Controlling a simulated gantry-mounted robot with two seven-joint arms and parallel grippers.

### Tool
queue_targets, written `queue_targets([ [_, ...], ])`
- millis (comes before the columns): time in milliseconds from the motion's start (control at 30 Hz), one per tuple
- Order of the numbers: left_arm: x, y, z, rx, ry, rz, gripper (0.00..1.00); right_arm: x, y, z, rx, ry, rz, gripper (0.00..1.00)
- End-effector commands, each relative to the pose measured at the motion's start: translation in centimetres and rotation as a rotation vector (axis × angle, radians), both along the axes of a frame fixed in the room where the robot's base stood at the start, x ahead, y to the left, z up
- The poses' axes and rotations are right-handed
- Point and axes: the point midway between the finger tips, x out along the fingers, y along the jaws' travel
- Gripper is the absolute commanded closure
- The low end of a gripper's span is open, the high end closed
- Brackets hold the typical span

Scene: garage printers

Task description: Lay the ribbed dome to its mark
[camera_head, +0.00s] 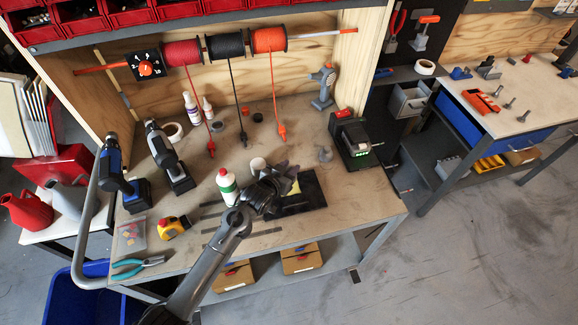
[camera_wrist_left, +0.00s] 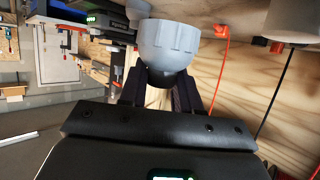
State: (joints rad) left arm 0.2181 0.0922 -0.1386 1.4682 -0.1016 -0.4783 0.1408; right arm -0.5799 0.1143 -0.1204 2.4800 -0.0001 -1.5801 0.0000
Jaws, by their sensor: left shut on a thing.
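My left gripper (camera_head: 283,178) is low over the middle of the bench. In the left wrist view its two fingers (camera_wrist_left: 160,92) are shut on the ribbed dome (camera_wrist_left: 168,45), a light grey cup-like piece with shallow ribs on its side. In the head view the gripper largely hides the dome, and its outline is hard to tell. A black mat (camera_head: 312,190) with a yellow patch (camera_head: 295,188) lies beside and partly under the gripper. I cannot tell whether the patch is the mark, or whether the dome touches anything. My right gripper is not in view.
A white bottle (camera_head: 227,186) and a white cup (camera_head: 258,164) stand close to the gripper. A small grey piece (camera_head: 325,154) lies behind the mat, left of a black device with a green display (camera_head: 353,140). Filament strands hang behind. The front right of the bench is clear.

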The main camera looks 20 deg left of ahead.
Motion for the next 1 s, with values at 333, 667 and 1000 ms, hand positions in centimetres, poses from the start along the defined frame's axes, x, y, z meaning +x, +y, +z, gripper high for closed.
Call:
queue_targets([
  [333, 0.0, 0.0, -2.9, 0.0, 0.001, 0.0, 0.96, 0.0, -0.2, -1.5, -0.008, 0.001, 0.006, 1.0],
  [667, 0.0, 0.0, -4.3, 0.0, 0.0, 0.0, 0.96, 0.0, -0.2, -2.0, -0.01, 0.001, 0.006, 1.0],
  [1000, 0.0, 0.0, -4.6, 0.0, 0.0, 0.0, 0.96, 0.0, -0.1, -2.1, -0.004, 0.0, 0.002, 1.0],
])
